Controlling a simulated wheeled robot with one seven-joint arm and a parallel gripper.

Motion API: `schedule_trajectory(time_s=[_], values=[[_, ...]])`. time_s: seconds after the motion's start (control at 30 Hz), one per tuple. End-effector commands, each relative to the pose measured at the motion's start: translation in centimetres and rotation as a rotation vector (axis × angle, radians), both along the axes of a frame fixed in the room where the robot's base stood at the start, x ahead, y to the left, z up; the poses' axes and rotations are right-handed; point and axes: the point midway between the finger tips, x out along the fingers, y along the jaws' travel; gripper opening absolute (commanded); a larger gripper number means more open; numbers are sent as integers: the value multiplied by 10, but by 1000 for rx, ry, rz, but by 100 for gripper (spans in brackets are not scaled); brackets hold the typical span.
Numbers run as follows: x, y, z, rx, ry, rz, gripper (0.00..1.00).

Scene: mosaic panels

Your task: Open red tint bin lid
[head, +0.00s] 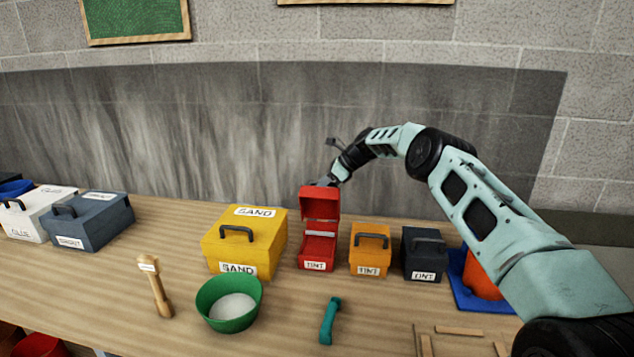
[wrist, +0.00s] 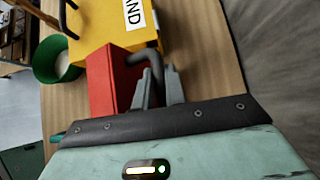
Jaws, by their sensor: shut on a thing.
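The red tint bin (head: 317,256) stands on the bench with its front label reading TINT. Its red lid (head: 320,203) is swung up and back, so the open inside shows, with a light bar across it. My gripper (head: 328,181) is behind the top of the raised lid. In the wrist view the lid (wrist: 108,82) is beside the fingers, and my gripper (wrist: 160,88) is shut on the dark lid handle (wrist: 152,62). The head view hides most of the fingers and the handle.
A yellow sand bin (head: 240,248) stands close on the left; an orange tint bin (head: 369,254) and a dark tint bin (head: 424,256) stand on the right. A green bowl (head: 229,303) of white material and a teal tool (head: 330,320) lie in front. A grey wall is behind.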

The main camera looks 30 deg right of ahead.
Motion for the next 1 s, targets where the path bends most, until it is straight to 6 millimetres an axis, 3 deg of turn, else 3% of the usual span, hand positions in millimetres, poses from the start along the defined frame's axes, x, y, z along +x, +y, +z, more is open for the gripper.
schedule_trajectory(time_s=[0.77, 0.8, 0.87, 1.0], values=[[-5, -7, -7, 36, 61, 1, 0], [-5, -7, -7, 36, 61, 1, 15], [-5, -7, -7, 36, 61, 1, 32], [-4, -6, -5, 36, 58, 1, 34]])
